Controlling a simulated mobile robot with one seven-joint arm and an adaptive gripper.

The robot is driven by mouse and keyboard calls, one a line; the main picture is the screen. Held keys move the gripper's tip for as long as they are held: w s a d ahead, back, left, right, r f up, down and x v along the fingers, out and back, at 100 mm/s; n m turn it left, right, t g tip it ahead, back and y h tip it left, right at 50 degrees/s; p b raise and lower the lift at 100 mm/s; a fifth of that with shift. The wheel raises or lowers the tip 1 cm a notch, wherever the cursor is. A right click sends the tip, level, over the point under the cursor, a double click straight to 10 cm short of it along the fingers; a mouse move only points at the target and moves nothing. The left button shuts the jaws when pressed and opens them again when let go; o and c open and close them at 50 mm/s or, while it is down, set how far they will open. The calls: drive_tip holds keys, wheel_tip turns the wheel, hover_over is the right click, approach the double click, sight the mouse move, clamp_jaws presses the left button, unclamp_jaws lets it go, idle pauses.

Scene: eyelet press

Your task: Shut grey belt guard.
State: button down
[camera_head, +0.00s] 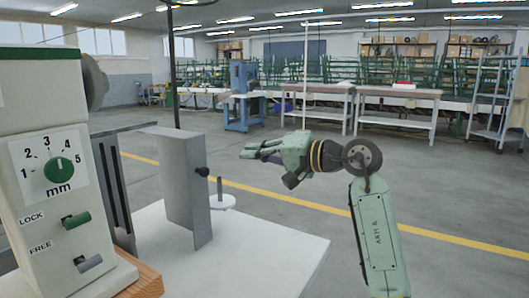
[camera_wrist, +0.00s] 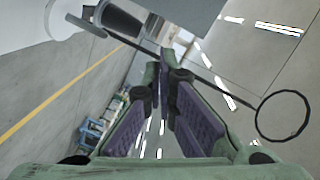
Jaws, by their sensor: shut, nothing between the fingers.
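The grey belt guard (camera_head: 182,190) is a hinged-looking panel with a black knob (camera_head: 202,171) near its right edge. It stands out at an angle from the machine, swung open, with a gap on its left side. My gripper (camera_head: 246,152) is shut and empty, to the right of the guard and slightly above the knob's height, apart from it in the picture. In the wrist view the closed fingers (camera_wrist: 164,72) point up toward a grey panel (camera_wrist: 190,14), probably the guard, with a dark knob (camera_wrist: 122,20) beside it.
A pale disc with a post (camera_head: 222,202) is behind the guard. A thin black pole (camera_head: 174,70) rises nearby; its ring (camera_wrist: 284,116) shows in the wrist view. Floor at right is clear.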

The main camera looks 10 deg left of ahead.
sight(206, 161)
drive_tip(key=a, duration=0.2)
drive_tip(key=s+a+f+p, duration=0.1)
drive_tip(key=a, duration=0.1)
drive_tip(key=a+f, duration=0.1)
drive_tip(key=a, duration=0.1)
drive_tip(key=shift+s+a+f, duration=0.15)
drive_tip(key=shift+s+a, duration=0.05)
drive_tip(key=shift+a, duration=0.15)
